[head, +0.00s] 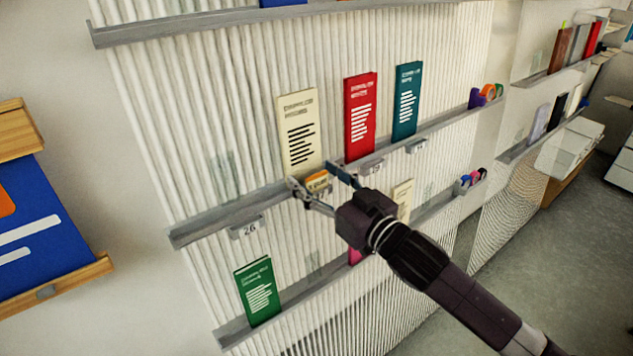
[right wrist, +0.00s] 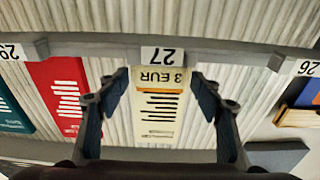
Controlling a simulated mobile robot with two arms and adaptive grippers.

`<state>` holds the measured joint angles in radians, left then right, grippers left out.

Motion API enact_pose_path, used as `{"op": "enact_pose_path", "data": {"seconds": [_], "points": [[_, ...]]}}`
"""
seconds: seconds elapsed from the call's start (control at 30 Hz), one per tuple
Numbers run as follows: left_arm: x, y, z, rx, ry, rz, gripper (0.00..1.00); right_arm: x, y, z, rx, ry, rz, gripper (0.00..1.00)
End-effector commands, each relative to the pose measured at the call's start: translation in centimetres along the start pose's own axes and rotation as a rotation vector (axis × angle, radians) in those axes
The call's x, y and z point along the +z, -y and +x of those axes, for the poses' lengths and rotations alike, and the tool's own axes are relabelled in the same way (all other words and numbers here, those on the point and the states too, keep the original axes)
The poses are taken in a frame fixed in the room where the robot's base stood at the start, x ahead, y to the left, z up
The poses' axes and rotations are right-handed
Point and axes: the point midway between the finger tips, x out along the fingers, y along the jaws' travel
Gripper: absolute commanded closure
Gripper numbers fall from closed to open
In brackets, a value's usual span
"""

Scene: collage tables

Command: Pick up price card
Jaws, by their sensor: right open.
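The price card (head: 317,182) is a small cream and orange card at the foot of a cream booklet (head: 299,128) on the grey shelf ledge. In the right wrist view the price card (right wrist: 175,77) reads "3 EUR", upside down, with an orange edge. My right gripper (head: 311,176) is open. Its two fingers stand on either side of the price card in the right wrist view, with visible gaps, and I cannot tell how far apart they are in depth. My left gripper is not in view.
A red booklet (head: 360,117) and a teal booklet (head: 407,102) stand to the right on the same ledge. Number tags hang on the ledge front, such as 26 (head: 250,228) and 27 (right wrist: 163,56). A green booklet (head: 258,290) stands on the ledge below.

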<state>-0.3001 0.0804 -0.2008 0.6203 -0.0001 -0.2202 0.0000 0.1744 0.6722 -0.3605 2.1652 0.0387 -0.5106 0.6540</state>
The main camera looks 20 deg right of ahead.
Motion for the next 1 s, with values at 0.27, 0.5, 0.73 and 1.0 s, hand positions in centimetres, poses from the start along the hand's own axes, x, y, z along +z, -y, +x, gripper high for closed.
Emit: {"op": "enact_pose_path", "data": {"seconds": [0.27,0.5,0.73,1.0], "points": [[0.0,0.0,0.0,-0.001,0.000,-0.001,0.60,0.0,0.0,0.0,0.000,0.000,0.000,0.59],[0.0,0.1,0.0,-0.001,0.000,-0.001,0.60,0.0,0.0,-0.1,0.000,0.000,0.000,0.71],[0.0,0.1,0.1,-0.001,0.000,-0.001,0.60,-0.1,0.0,-0.1,0.000,-0.001,0.000,0.72],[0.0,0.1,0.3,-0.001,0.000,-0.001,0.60,-2.0,0.0,0.0,-0.001,-0.006,-0.002,0.72]]}}
